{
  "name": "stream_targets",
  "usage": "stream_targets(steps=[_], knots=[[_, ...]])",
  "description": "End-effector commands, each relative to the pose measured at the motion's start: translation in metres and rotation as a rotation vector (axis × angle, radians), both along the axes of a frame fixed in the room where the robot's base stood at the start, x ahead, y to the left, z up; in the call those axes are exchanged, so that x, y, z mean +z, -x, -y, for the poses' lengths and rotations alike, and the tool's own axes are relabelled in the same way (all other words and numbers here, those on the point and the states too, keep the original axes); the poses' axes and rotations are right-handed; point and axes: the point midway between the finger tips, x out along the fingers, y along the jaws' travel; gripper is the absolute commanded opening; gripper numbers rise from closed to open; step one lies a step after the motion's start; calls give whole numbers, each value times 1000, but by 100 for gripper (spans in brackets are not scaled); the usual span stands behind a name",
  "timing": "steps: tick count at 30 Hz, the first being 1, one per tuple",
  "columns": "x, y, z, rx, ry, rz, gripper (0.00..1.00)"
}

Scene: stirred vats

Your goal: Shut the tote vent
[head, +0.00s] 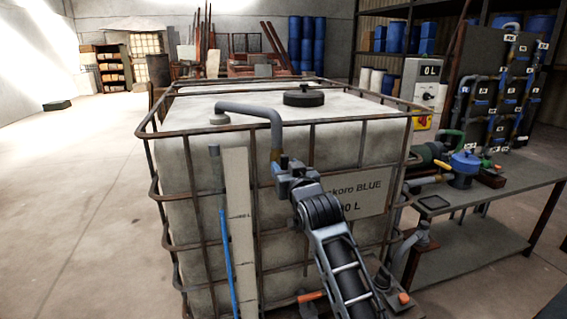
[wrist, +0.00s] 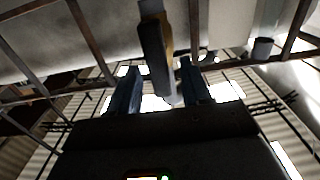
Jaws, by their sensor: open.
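The tote (head: 180,158) is a large white caged tank with a label plate (head: 357,196) on its front. A grey bent vent pipe (head: 245,108) rises from its top and turns down over the front edge; its lower end has a yellowish part. My gripper (head: 281,163) is at that lower end, in front of the tote, and hides part of it. In the wrist view, my open gripper (wrist: 160,88) has its two bluish fingers on either side of a grey piece with a yellow edge (wrist: 155,48). I cannot tell whether they touch it.
A black lid (head: 303,96) sits on the tote top. Cage bars (head: 203,176) and a gauge strip with a blue tube (head: 227,250) are close to my gripper's left. A bench (head: 490,205) with a blue pump (head: 464,164) stands at right.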

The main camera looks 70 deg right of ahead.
Motion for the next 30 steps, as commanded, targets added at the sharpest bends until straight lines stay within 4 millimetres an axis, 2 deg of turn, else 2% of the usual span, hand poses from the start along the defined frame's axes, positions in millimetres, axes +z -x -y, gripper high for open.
stream_targets(steps=[6, 14, 30], knots=[[0, -11, 13, 0, -1, 1, 48], [0, -12, 14, 1, 0, 0, 48], [0, -12, 14, 1, 0, 0, 0]])
